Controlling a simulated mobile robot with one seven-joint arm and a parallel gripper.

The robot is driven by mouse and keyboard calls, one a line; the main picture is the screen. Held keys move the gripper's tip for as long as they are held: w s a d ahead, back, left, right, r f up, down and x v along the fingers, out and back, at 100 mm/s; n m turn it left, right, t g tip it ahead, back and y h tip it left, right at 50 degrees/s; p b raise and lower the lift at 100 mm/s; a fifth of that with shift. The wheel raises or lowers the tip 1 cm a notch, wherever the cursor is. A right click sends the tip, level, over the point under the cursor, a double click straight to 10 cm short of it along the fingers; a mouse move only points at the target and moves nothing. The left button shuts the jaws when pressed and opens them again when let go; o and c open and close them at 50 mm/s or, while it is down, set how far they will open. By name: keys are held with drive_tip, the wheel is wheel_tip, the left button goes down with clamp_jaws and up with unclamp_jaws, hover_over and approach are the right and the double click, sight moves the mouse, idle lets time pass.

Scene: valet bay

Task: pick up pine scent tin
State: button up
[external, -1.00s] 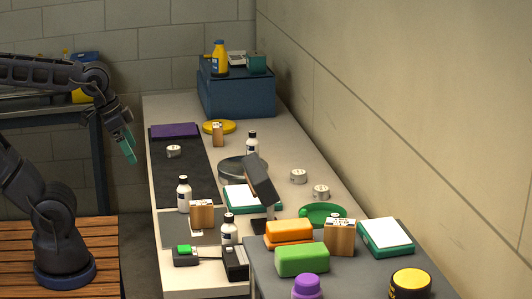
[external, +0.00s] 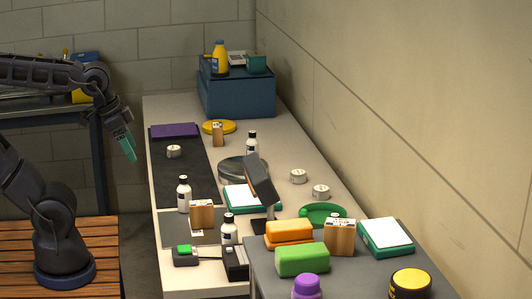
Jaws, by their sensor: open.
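Three small silver-white tins show in the external view. One tin (external: 174,152) sits on the dark mat near the left side of the long table. Two more tins, one (external: 298,176) and another (external: 320,192), stand close together on the bare right part of the table. Their labels are too small to read, so I cannot tell which is the pine scent tin. My gripper (external: 127,150), with teal fingers, hangs pointing down, left of the table's left edge. It is open, seems empty, and is apart from every tin.
A purple block (external: 174,130) lies at the mat's far end. A yellow dish (external: 219,127) with a wooden-looking box, white bottles and a tilted dark screen (external: 261,180) stand along the table. A blue chest (external: 236,95) is at the back. A wall borders the right.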

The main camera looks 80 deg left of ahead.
drive_tip(key=w+a+r+n, duration=0.2)
drive_tip(key=w+r+n, duration=0.15)
drive_tip(key=w, duration=0.55)
drive_tip(key=n+g, duration=0.5)
drive_tip(key=n, duration=1.1)
hover_over(321, 188)
wheel_tip(321, 188, down, 22)
drive_tip(key=shift+s+f, duration=0.1)
drive_tip(key=shift+f, duration=0.15)
wheel_tip(321, 188, down, 10)
drive_tip(key=shift+f, duration=0.1)
drive_tip(key=c, duration=1.1)
